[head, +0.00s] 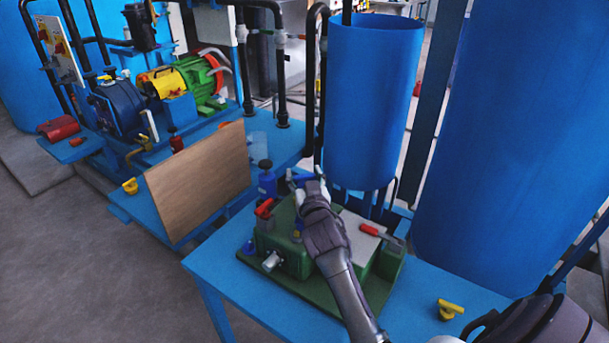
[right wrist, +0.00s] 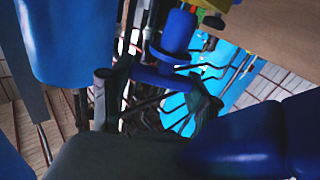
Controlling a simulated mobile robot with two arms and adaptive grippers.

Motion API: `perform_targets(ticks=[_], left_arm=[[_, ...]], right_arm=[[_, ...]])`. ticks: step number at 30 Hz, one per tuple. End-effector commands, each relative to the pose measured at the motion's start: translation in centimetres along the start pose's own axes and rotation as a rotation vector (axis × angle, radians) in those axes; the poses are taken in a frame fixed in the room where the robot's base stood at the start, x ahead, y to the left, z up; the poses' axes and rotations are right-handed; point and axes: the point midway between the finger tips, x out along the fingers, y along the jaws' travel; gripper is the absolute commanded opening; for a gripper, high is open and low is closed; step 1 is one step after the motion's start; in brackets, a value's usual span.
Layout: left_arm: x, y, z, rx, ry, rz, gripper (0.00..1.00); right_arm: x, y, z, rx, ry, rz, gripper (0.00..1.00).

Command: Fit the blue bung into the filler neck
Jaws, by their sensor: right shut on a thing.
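My right gripper (head: 304,178) is over the green machine (head: 290,254) on the blue table. In the right wrist view, its two dark fingers (right wrist: 155,95) are shut on a blue flanged piece with a round stem, which I take as the blue bung (right wrist: 178,32). The bung is held above the machine and is mostly hidden by the hand in the head view. I cannot pick out the filler neck with certainty; the hand and forearm cover part of the machine's top. My left gripper is not in view.
A red-handled tool (head: 378,234) lies on the machine's pale top. A small blue knob (head: 249,248) is at its left. A blue bottle-like part (head: 267,184) stands behind, near a brown board (head: 198,181). A yellow valve (head: 449,309) lies on the table (head: 420,290). Large blue tanks stand behind.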

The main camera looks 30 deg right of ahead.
Motion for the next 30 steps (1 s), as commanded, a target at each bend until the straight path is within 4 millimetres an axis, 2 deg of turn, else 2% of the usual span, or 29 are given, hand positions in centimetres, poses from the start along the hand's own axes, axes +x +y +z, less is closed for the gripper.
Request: perform_targets(ticks=[1, 30], left_arm=[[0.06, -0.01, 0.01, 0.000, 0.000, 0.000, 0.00], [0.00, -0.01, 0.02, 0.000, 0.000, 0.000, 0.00]], right_arm=[[-0.09, -0.17, 0.74, 0.000, -0.015, -0.002, 0.24], [-0.06, -0.33, 1.04, 0.003, -0.015, -0.004, 0.24]])
